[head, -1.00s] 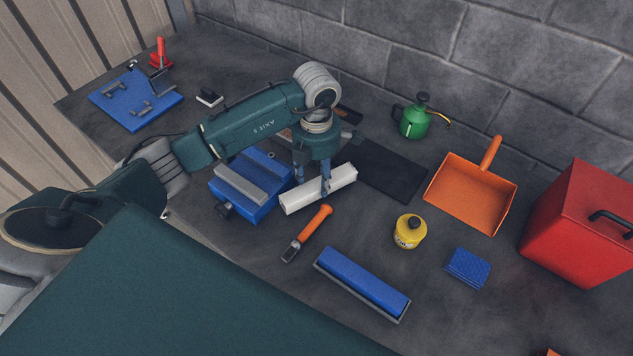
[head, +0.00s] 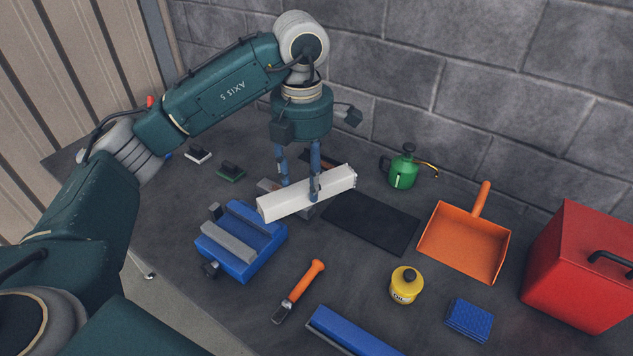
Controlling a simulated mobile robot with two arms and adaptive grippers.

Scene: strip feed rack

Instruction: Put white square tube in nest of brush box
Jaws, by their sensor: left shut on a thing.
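The white square tube (head: 280,205) is held in my left gripper (head: 299,188), which points down. One finger shows in front of the tube and the other goes behind it. The tube looks raised above the bench, its right end tilted up in the picture. A blue fixture (head: 262,222) with grey bars stands below left of it. A long blue block (head: 350,332) with a grey edge lies at the bottom, partly cut off. I cannot tell which of these is the brush box. My right gripper is out of view.
A black mat (head: 370,222) lies right of the tube. An orange-handled tool (head: 300,290), a yellow can (head: 406,286), a blue pad (head: 469,320), an orange dustpan (head: 463,242), a green oil can (head: 403,170) and a red box (head: 580,265) stand around. A block wall is behind.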

